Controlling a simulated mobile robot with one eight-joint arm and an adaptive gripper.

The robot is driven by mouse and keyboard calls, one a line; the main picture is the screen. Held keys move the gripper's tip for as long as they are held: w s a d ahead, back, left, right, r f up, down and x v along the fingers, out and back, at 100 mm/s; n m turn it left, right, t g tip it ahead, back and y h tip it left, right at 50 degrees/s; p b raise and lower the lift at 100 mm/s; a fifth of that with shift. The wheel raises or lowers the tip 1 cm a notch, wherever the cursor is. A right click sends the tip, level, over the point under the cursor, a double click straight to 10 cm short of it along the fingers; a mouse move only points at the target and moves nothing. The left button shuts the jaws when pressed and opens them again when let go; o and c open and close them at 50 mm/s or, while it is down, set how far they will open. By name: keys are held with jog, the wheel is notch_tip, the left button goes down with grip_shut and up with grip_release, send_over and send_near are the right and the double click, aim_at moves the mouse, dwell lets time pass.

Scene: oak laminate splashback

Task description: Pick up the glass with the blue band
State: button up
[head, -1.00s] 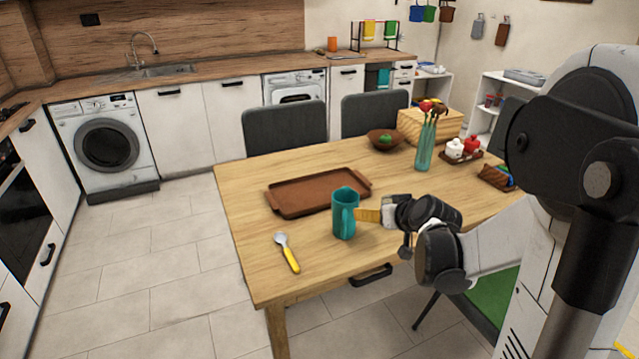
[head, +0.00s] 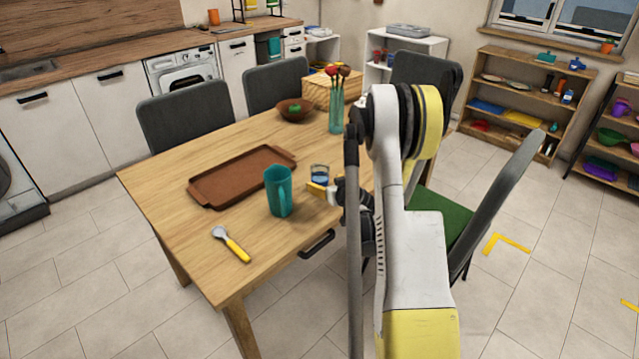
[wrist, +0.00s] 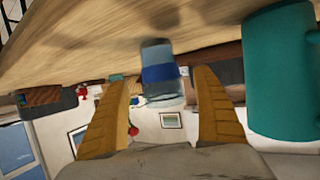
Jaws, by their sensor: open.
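The glass with the blue band (head: 319,174) stands on the wooden table (head: 170,180), right of the teal mug (head: 279,192). My gripper (head: 320,189) is low over the table at the near side of the glass, its far parts partly hidden by my arm. In the wrist view, which looks upside down, the glass (wrist: 159,74) shows between the spread yellow fingers of my gripper (wrist: 162,82), beyond or near their tips. The fingers are open and hold nothing. Whether they touch the glass cannot be told. The mug (wrist: 285,75) is close on the right.
A brown tray (head: 205,194) lies left of the glass. A yellow-handled utensil (head: 233,246) lies near the table's front left. A vase with flowers (head: 336,112) and a brown bowl (head: 295,109) stand farther back. Chairs (head: 185,118) stand around the table.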

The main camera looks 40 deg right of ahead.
aim_at(323, 183)
jog(key=b+x, duration=0.2)
jog(key=x, duration=0.3)
jog(key=shift+f, duration=0.25)
jog(key=c, duration=1.5)
